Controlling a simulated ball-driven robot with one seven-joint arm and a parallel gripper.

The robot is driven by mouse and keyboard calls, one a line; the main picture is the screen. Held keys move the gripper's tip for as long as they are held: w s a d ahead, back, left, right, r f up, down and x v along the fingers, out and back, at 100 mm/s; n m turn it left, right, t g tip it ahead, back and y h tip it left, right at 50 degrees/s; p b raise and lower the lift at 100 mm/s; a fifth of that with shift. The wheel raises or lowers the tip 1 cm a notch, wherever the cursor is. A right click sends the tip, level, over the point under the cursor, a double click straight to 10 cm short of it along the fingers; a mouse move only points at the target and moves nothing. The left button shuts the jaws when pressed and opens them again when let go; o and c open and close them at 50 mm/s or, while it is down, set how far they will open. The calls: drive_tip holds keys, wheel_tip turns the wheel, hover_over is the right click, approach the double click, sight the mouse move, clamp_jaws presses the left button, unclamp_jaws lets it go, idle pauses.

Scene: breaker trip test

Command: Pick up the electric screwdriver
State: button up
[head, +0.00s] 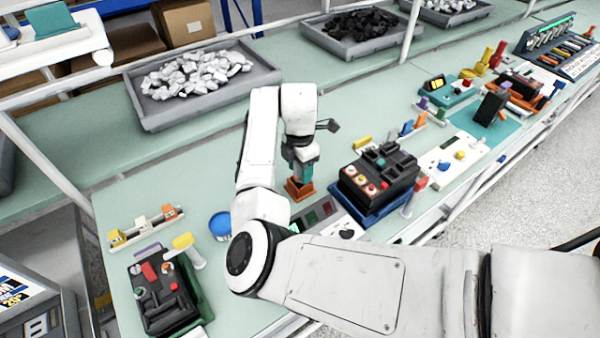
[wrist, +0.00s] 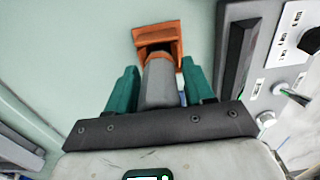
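My gripper (head: 303,168) points down over the bench, with teal fingers. In the wrist view my gripper (wrist: 160,88) has its two fingers on either side of a grey cylindrical body (wrist: 160,82), which looks like the electric screwdriver. A narrow gap shows beside the grey body, so the fingers look open around it. An orange piece (wrist: 158,38) lies at the far end of the grey body; in the head view this orange piece (head: 298,189) is at bench level right under the fingers. Most of the screwdriver is hidden by my gripper in the head view.
A grey panel with a black knob (head: 346,234) lies close to the right of the orange piece. A black breaker unit (head: 378,183) stands further right. A blue round tub (head: 220,225) is at left. A grey tray (head: 160,118) of white parts is behind.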

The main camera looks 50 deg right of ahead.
drive_tip(key=c, duration=0.8)
